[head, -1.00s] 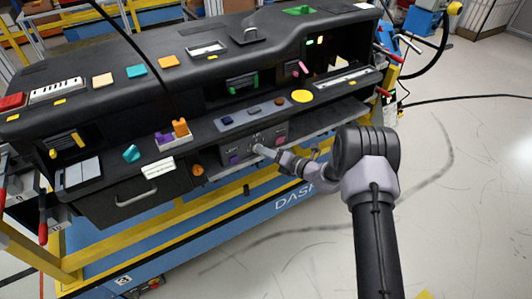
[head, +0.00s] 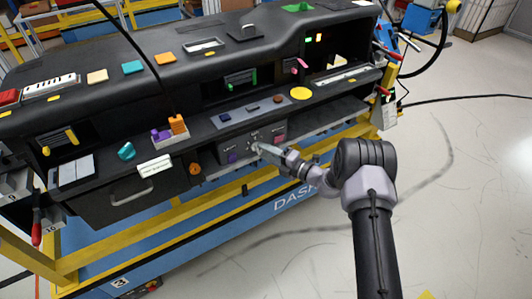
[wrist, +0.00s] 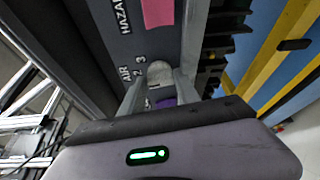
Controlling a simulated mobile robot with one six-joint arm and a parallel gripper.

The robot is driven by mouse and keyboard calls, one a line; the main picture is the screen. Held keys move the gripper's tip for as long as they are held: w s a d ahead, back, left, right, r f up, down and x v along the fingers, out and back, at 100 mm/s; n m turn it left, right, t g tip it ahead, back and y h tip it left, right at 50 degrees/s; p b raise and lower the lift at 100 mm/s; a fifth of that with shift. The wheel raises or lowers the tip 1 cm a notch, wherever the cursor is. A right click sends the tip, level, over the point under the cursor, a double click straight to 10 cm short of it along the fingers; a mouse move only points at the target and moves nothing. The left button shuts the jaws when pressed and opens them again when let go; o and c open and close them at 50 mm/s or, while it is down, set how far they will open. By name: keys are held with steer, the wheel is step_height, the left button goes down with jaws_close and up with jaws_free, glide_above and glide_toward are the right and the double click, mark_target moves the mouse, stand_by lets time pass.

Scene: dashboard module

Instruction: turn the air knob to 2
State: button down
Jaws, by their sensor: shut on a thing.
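The air knob (wrist: 160,72) is a pale grey knob on the dark control panel (head: 246,144). It sits between the fingertips of my gripper (wrist: 160,88) in the wrist view, which is shut on it. The marks 2 and 3 and the label AIR show on the panel beside the knob. I cannot tell for sure which mark the knob points to. In the head view my gripper (head: 258,147) reaches the panel from the right and hides most of the knob.
A pink hazard button (wrist: 158,12) is on the same panel, and a purple control (wrist: 166,102) shows between the fingers. An orange knob (head: 195,168) is left of the panel. A drawer with a handle (head: 131,195) is further left. The floor at right is clear.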

stand_by(0.3)
steer(key=c, duration=0.9)
jaws_free()
steer(key=p+v, duration=0.4)
steer(key=v, duration=1.3)
steer(key=shift+d, duration=0.25)
